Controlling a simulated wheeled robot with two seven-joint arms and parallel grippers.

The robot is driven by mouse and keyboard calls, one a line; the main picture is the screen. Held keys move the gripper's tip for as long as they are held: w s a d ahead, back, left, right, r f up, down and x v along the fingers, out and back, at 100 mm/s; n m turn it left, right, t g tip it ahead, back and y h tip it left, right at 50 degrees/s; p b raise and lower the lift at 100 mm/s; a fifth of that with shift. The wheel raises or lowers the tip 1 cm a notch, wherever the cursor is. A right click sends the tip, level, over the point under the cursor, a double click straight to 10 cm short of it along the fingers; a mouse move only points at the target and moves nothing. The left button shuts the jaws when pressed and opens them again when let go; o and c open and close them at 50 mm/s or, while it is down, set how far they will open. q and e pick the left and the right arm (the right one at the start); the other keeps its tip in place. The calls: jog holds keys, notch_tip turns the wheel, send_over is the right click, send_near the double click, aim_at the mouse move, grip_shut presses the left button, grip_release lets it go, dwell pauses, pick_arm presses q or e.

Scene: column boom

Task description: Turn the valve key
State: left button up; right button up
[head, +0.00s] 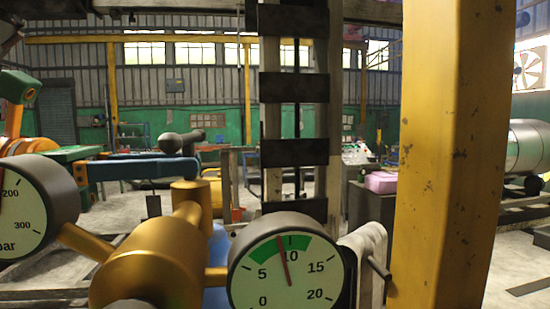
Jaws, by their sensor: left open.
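The valve key shows as a dark bar with a round ball end (170,143), above the brass stem (190,195) of the brass valve body (150,265). My left arm comes in from the left with green and orange links. My left gripper (183,160) is open, and its long blue finger lies across the front of the key, just above the stem. The finger hides the key's lower part, and I cannot tell whether they touch. The other finger is not clearly seen. My right gripper is not in view.
A round gauge (286,270) stands in front at lower middle, and another gauge (30,210) at the left edge. A thick yellow post (450,150) blocks the right. A dark-banded column (294,120) rises behind the front gauge. Open floor shows at lower right.

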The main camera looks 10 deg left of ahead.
pick_arm(q)
jog(key=p+x, duration=0.1)
jog(key=x, duration=0.1)
jog(key=shift+w+d+r+p, duration=0.1)
jog(key=shift+w+d+p, duration=0.1)
jog(key=shift+d+p, duration=0.15)
jog(key=x, duration=0.2)
jog(key=shift+w+d, duration=0.15)
jog(key=shift+d, duration=0.15)
jog(key=shift+a, duration=0.35)
jog(key=c, duration=0.6)
grip_shut()
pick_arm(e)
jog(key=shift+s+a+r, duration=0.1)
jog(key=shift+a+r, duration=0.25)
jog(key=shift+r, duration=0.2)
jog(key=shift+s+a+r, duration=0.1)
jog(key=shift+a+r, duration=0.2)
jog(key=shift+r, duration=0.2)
